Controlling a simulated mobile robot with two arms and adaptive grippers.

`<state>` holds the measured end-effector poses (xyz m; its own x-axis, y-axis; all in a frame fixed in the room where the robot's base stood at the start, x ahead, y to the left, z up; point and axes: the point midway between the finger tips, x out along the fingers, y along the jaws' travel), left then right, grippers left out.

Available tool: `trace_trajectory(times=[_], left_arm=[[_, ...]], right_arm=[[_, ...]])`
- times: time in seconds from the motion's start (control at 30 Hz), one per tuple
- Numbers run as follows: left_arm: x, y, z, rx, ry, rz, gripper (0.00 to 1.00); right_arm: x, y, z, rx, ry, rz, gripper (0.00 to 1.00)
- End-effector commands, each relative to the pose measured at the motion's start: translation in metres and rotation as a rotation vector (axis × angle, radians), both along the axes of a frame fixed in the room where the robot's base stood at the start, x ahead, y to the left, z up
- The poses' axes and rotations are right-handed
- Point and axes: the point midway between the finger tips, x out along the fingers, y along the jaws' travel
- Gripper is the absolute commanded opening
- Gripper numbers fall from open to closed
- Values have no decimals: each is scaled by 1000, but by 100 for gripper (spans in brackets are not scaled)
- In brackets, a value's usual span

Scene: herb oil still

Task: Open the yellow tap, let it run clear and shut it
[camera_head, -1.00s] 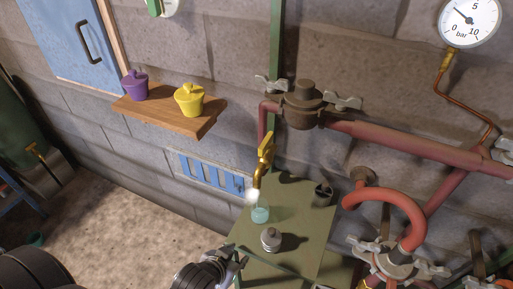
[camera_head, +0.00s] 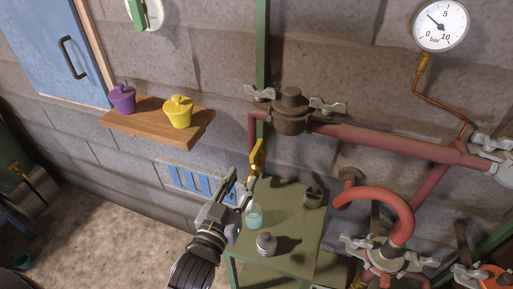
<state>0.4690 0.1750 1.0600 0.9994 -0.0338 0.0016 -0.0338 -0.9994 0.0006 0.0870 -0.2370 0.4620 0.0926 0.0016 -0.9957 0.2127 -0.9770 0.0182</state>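The yellow tap (camera_head: 257,158) is on the thin pipe at the wall, above the back left of a green table (camera_head: 293,230). Its yellow lever points up, tilted slightly to the right. A small glass vessel with pale teal liquid (camera_head: 254,217) stands on the table below the tap. My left gripper (camera_head: 238,182) is just left of the tap and above the glass, with its fingers apart and nothing between them. It seems not to touch the tap. The tap's outlet is partly hidden behind the gripper, and I cannot tell whether anything runs from it. My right gripper is not in view.
A grey metal canister (camera_head: 266,244) and a dark cup (camera_head: 313,197) stand on the table. Red pipes (camera_head: 390,140) with clamps crowd the right. A wooden shelf (camera_head: 150,129) holds a purple pot (camera_head: 122,99) and a yellow pot (camera_head: 178,112). A pressure gauge (camera_head: 440,26) hangs upper right.

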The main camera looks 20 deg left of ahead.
Motion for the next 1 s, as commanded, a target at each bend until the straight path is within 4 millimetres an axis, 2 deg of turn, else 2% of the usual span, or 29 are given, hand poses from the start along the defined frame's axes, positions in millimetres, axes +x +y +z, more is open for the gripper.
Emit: trace_trajectory(times=[0.03, 0.3, 0.5, 0.7, 1.0], left_arm=[[13, 0, 4, 1, -4, 0, 31], [71, -3, 3, 1, 0, 0, 31], [102, -4, 1, 1, 1, 0, 31], [114, -4, 0, 1, 2, 0, 31], [115, -4, -1, 1, 2, 0, 29]], right_arm=[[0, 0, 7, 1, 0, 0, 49], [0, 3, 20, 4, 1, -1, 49], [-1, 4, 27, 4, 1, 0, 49], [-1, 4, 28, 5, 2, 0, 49], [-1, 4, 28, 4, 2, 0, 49]])
